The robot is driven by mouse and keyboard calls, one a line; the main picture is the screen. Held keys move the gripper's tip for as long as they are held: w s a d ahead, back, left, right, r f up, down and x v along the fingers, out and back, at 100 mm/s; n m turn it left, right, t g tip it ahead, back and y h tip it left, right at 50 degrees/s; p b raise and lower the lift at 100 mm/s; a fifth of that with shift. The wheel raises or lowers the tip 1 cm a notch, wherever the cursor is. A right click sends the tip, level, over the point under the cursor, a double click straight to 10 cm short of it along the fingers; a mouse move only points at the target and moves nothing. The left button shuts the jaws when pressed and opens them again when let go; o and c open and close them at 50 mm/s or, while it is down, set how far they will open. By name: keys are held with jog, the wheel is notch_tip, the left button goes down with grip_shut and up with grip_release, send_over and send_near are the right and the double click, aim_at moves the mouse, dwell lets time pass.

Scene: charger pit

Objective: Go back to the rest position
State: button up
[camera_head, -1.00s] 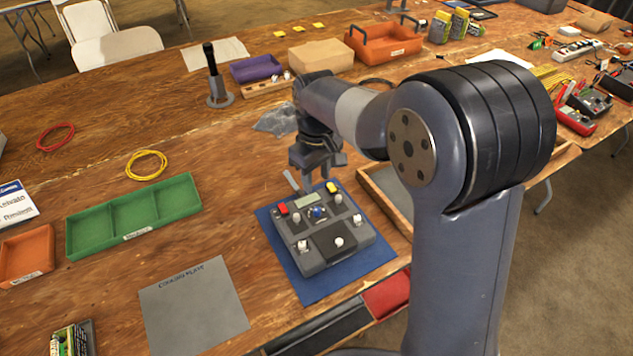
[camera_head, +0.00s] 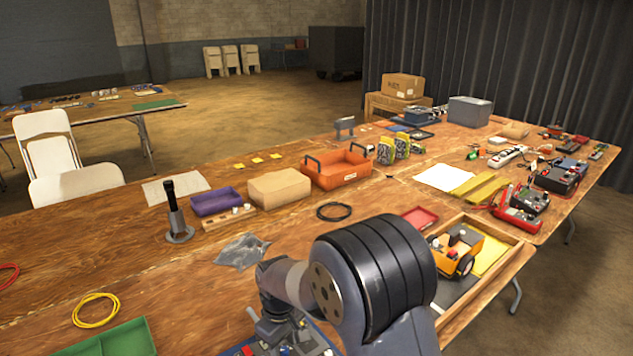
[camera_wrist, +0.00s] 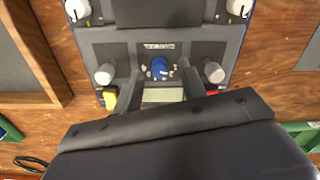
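My gripper (camera_wrist: 160,80) is open in the wrist view, its two dark fingers apart and nothing held between them. Beyond the fingers is a grey control box (camera_wrist: 133,50) with a blue knob (camera_wrist: 160,67), white knobs, a yellow button (camera_wrist: 110,98) and a red button (camera_wrist: 208,87). The blue knob shows in the gap between the fingers, and the gripper appears to be above the box. In the head view my gripper (camera_head: 279,328) is at the bottom edge, partly cut off, and my arm hides much of the box.
Nearby on the wooden table are a crumpled clear bag (camera_head: 242,250), a black upright tool on a stand (camera_head: 177,215), a black cable ring (camera_head: 334,212) and a green tray (camera_head: 115,340). A wooden tray (camera_head: 505,262) with an orange toy vehicle (camera_head: 455,247) lies right of my arm.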

jog(key=shift+f, duration=0.45)
jog(key=shift+r, duration=0.1)
